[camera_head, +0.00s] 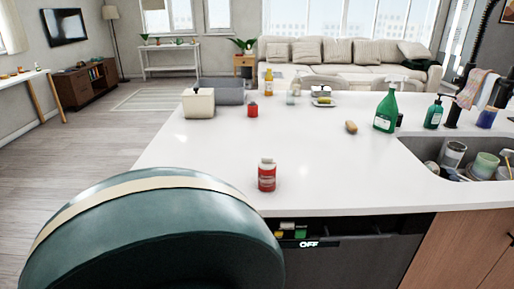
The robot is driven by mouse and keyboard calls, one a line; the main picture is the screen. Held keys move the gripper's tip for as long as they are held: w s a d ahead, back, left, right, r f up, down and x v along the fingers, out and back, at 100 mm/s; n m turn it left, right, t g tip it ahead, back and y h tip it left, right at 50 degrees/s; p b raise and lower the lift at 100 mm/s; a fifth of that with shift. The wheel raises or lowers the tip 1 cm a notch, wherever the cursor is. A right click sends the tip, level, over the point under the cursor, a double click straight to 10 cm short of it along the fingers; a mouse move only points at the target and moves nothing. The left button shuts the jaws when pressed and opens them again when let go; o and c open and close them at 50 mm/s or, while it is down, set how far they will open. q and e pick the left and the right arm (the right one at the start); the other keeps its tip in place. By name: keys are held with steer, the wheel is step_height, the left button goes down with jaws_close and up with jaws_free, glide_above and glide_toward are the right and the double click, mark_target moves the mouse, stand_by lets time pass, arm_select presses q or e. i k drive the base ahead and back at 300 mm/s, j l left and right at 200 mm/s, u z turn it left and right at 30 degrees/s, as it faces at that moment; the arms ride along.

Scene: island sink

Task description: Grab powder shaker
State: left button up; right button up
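A small red bottle with a white label and pale lid (267,175) stands upright near the front edge of the white island counter (215,150). It looks like the powder shaker, though its label is too small to read. A second, smaller red container (252,109) stands farther back, beside a cream-coloured box. Neither of my grippers shows in the head view, and nothing touches the front red bottle.
A rounded dark green seat-like thing (165,240) with a cream band fills the lower left, before the counter. A green spray bottle (386,110), a soap bottle (433,113) and a sink with cups (452,154) are at right. Counter around the front bottle is clear.

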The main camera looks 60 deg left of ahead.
mark_target(266, 178)
steer(key=i+j+u, duration=0.1)
steer(key=i+u, duration=0.6)
steer(key=u, duration=0.15)
steer(key=i+l+u, duration=0.15)
steer(key=i+u, duration=0.15)
steer(key=u, duration=0.15)
